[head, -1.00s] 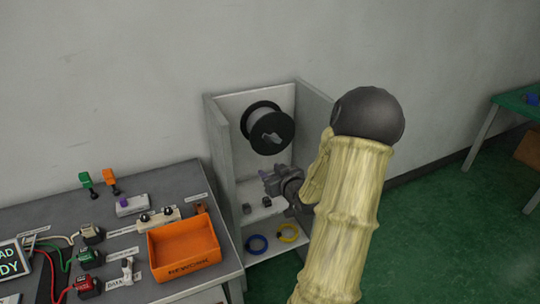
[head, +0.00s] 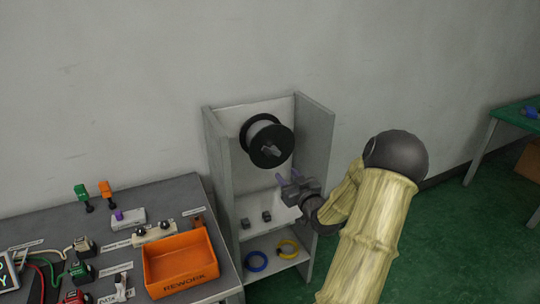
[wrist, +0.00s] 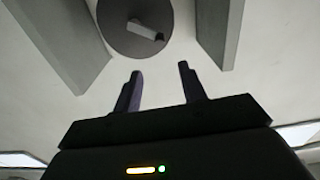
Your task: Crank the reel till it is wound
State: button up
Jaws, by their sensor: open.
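The reel (head: 263,132) is a dark-rimmed spool with a grey winding, mounted on the back wall of the grey open cabinet. Its grey crank handle (head: 270,151) sticks out from the front face. In the wrist view the reel's round face (wrist: 120,22) is at the top, with the crank handle (wrist: 146,31) slanting down to the right. My gripper (head: 285,179) is open and empty, in front of the cabinet, below and slightly right of the reel. In the wrist view its two purple-grey fingers (wrist: 160,88) stand apart, short of the handle and not touching it.
The cabinet's side panels (head: 316,150) flank the reel. At left, a grey bench carries an orange REWORK bin (head: 182,262) and several switches. A green table (head: 522,112) is far right.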

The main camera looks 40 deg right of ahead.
aim_at(273, 158)
jog(key=p+x, duration=0.2)
jog(key=x, duration=1.2)
jog(key=shift+d+f, duration=0.1)
grip_shut()
